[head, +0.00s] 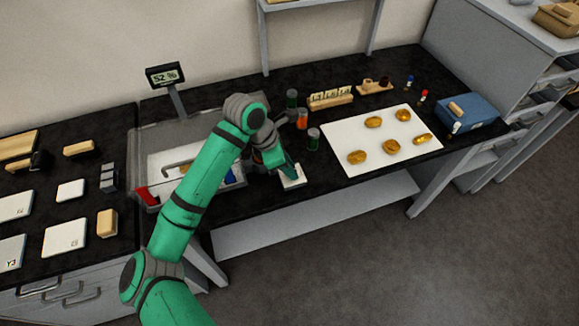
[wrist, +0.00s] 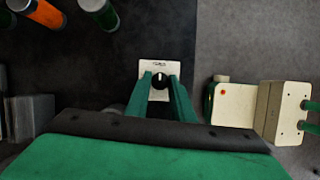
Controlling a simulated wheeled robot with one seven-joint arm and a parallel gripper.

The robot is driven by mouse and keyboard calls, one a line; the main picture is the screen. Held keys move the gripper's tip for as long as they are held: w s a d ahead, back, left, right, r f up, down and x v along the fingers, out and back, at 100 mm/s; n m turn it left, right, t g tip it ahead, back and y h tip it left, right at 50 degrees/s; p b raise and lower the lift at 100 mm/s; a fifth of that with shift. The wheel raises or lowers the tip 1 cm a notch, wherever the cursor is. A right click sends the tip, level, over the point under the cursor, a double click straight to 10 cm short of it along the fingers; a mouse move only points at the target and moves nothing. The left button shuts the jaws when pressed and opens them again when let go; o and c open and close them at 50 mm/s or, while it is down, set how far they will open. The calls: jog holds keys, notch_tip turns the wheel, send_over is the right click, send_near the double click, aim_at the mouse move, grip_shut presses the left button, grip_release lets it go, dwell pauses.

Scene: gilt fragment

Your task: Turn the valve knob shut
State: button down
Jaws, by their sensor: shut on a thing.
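The valve knob (wrist: 160,80) is small, round and black with a pale pointer line. In the wrist view it sits on a small white plate (wrist: 160,66) with dark marks along its upper edge. The plate also shows in the head view (head: 293,182), near the bench's front edge. My gripper (wrist: 160,86) has its two green fingers on either side of the knob and is shut on it. In the head view my gripper (head: 289,171) is over the plate and hides the knob. The pointer line runs roughly up the wrist picture; the small marks cannot be read.
Orange (head: 302,119) and green (head: 313,139) capped vials stand close behind the plate. A white mat (head: 380,158) with several golden pieces lies to the right. A clear-walled enclosure with a display (head: 165,75) reading 52 % stands left, partly behind my arm. Open floor lies in front.

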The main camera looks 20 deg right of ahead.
jog(key=n, duration=0.2)
jog(key=n+t, duration=0.1)
jog(key=n, duration=0.1)
jog(key=shift+s+t, duration=0.15)
jog(key=shift+t, duration=0.15)
jog(key=n, duration=0.2)
jog(key=n+t+y, duration=0.1)
jog(key=n, duration=0.1)
jog(key=shift+s+d+n+t, duration=0.1)
jog(key=shift+s+n+t, duration=0.1)
jog(key=shift+n+t, duration=0.1)
jog(key=n+t+y, duration=0.1)
jog(key=n, duration=0.3)
jog(key=shift+d, duration=0.15)
jog(key=shift+s+d+n+t+y, duration=0.15)
jog(key=shift+n+y, duration=0.25)
jog(key=shift+n, duration=0.7)
jog(key=shift+w+a+n+t+y, duration=0.1)
jog(key=shift+n+t+y, duration=0.25)
jog(key=shift+n, duration=1.05)
jog(key=c, duration=1.5)
grip_release()
jog(key=shift+c, duration=0.2)
